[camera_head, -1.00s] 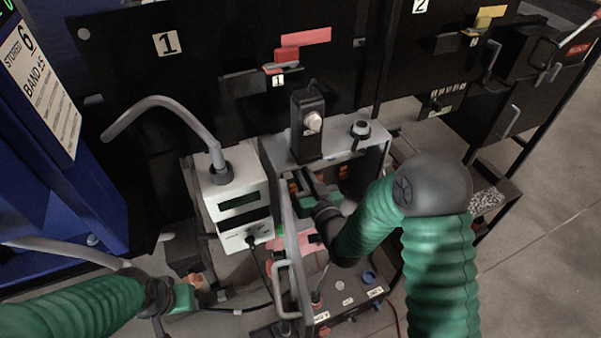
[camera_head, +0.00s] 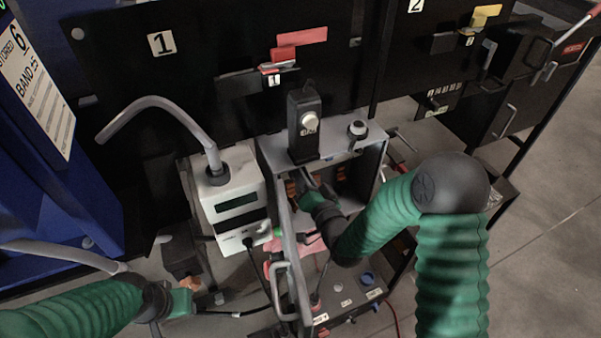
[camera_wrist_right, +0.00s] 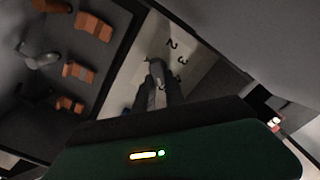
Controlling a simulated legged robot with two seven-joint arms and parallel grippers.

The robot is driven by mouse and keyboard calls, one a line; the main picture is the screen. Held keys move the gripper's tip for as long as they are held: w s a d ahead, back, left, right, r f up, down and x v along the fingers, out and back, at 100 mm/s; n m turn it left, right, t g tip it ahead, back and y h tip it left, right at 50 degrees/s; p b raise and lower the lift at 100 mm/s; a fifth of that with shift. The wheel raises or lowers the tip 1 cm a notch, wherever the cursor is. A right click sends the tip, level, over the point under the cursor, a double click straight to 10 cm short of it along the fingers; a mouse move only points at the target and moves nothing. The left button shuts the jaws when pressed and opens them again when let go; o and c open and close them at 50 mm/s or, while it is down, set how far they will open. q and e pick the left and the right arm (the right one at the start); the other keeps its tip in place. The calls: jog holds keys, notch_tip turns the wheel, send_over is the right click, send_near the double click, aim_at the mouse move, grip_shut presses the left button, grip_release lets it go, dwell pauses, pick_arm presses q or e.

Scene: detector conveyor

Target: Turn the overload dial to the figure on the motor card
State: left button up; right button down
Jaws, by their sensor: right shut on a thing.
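The overload dial shows in the right wrist view as a grey knob (camera_wrist_right: 157,72) on a pale plate (camera_wrist_right: 190,65) with the figures 2 and 3 readable beside it. My right gripper (camera_wrist_right: 160,90) is shut on this knob; its fingers partly cover the plate. In the head view the right gripper (camera_head: 312,190) reaches into the open grey cabinet (camera_head: 272,150), and the dial is hidden there. My left gripper (camera_head: 192,302) is low at the left, away from the cabinet; its fingers are too unclear to judge. I cannot identify a motor card for certain.
A white meter box (camera_head: 230,205) with a dark display stands left of the cabinet. A black unit with a silver knob (camera_head: 314,121) sits on top. Orange-brown blocks (camera_wrist_right: 82,73) lie beside the dial plate. A pink sheet (camera_head: 300,244) is below.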

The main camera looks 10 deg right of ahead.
jog(key=shift+w+d+r, duration=0.1)
jog(key=shift+d, duration=0.05)
jog(key=c, duration=1.4)
grip_release()
jog(key=shift+c, duration=0.2)
jog(key=shift+o, duration=0.2)
jog(key=shift+w, duration=0.1)
jog(key=s+d+p, duration=0.3)
jog(key=s+p, duration=0.8)
jog(key=s, duration=0.5)
jog(key=shift+s+d+f, duration=0.15)
jog(key=shift+s+f, duration=0.1)
